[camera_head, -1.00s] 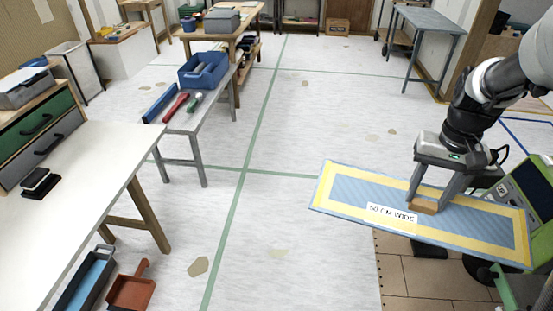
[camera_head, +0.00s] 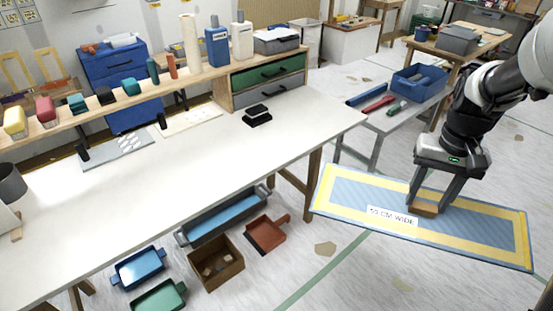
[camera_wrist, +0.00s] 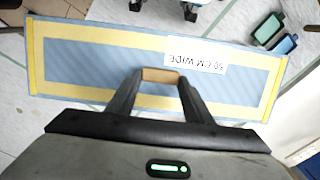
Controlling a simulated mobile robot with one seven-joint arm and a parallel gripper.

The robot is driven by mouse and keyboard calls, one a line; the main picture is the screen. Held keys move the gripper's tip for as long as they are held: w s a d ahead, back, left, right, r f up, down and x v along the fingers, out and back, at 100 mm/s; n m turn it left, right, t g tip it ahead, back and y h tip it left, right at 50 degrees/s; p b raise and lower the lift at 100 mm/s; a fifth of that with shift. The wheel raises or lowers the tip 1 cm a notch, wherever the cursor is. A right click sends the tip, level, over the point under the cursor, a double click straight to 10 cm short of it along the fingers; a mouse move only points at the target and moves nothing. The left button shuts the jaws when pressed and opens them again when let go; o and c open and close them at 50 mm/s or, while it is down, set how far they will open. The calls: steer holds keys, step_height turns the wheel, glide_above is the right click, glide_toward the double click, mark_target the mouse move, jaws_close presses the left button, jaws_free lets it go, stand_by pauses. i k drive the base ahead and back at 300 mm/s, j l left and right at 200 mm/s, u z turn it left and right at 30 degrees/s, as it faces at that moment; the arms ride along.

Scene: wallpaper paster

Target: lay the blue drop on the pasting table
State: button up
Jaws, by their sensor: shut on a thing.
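The blue drop (camera_head: 470,228) is a long flat panel with a yellow border and a label reading "50 CM WIDE". My gripper (camera_head: 423,207) is shut on a small tan block at the drop's middle and holds the drop in the air, right of the table. In the wrist view the drop (camera_wrist: 110,65) spans nearly the full width, with my gripper (camera_wrist: 162,76) on the tan block. The pasting table (camera_head: 180,190) is the long white-topped table at left, its middle and front bare. The drop's left end appears near the table's right end but apart from it.
A shelf (camera_head: 150,92) with several coloured blocks and bottles runs along the table's back. A black block (camera_head: 257,115) lies near the back right. Trays and a wooden box (camera_head: 215,262) lie on the floor. A grey bench (camera_head: 400,118) with a blue bin stands behind.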

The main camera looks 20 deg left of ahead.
mark_target(219, 168)
steer(key=i+j+u, duration=0.1)
steer(key=u, duration=0.3)
steer(key=i+j+u, duration=0.2)
steer(key=u, duration=0.25)
steer(key=i+j+u, duration=0.15)
steer(key=u, duration=0.25)
steer(key=i+j+u, duration=0.1)
steer(key=i, duration=0.2)
steer(key=i+j+u, duration=0.1)
steer(key=i, duration=0.25)
